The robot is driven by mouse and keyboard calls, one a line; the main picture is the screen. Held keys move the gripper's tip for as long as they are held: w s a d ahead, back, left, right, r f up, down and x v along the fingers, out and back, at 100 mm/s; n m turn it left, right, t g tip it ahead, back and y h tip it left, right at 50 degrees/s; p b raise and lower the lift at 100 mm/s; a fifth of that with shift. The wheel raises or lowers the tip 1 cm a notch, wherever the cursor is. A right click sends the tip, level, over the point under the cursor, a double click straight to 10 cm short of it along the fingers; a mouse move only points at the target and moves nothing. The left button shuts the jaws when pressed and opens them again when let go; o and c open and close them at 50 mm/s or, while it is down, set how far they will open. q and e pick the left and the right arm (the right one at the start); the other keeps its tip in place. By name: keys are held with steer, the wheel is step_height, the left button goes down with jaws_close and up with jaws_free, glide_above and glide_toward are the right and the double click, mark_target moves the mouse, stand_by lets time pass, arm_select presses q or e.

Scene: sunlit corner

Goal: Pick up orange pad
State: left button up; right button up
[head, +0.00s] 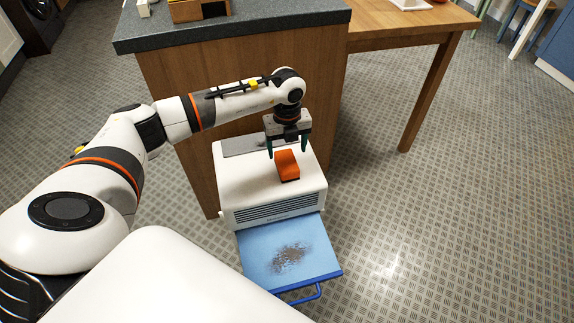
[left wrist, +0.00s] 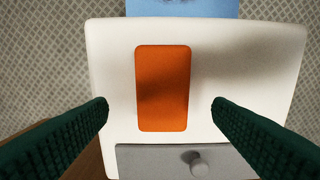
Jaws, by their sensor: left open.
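The orange pad (head: 287,166) is a rectangular block lying on top of a white box-shaped appliance (head: 235,183). It also shows in the left wrist view (left wrist: 163,88), lying flat between and ahead of the fingers. My left gripper (head: 288,153) points down above the pad, with its dark green fingers apart. In the left wrist view the left gripper (left wrist: 160,104) has one finger on each side of the pad, with white surface showing between each finger and the pad. Nothing is held. My right gripper is not in view.
A blue tray (head: 256,248) with a brown smudge and a blue handle (head: 303,294) juts from the appliance's front. A wooden counter (head: 175,90) stands behind, with a wooden table (head: 400,22) to its right. The patterned floor at right is clear.

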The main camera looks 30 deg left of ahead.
mark_target(287, 160)
arm_select(q)
steer(key=f, duration=0.3)
steer(key=f+b, duration=0.1)
steer(key=shift+s+d+f, duration=0.15)
steer(key=shift+s+f, duration=0.15)
steer(key=shift+f, duration=0.3)
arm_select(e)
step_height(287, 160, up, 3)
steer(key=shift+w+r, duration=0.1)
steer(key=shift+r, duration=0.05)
arm_select(q)
steer(key=shift+c, duration=0.2)
